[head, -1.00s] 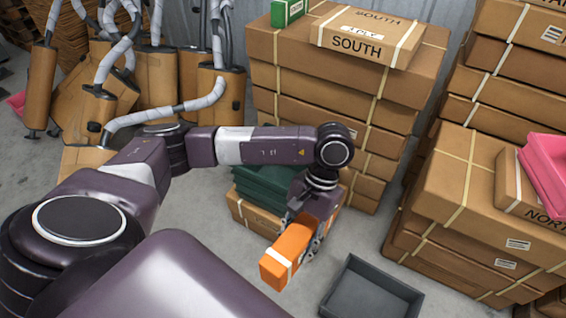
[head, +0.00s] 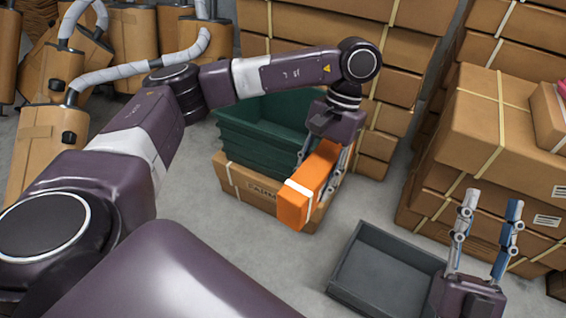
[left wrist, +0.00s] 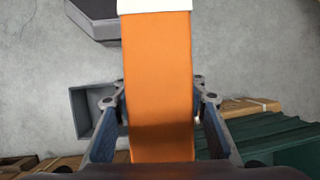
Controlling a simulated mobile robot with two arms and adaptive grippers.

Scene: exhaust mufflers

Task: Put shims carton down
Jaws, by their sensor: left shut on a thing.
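The shims carton, taken to be the orange carton (head: 312,190) with a white band, hangs tilted in my left gripper (head: 322,172). The gripper's fingers lie along both sides of it, above the floor. In the left wrist view the orange carton (left wrist: 158,85) fills the middle between the fingers of my left gripper (left wrist: 160,112), its white band at the top edge. No label on it can be read. My right gripper (head: 488,205) is open and empty at the lower right, fingers pointing up, beside the grey tray.
An empty dark grey tray (head: 365,292) lies on the floor, right of the carton. Green stacked crates (head: 250,150) sit on a brown carton (head: 250,193) behind. Tall box stacks (head: 500,120) stand at right and back, mufflers (head: 140,70) at left. Bare floor lies below the orange carton.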

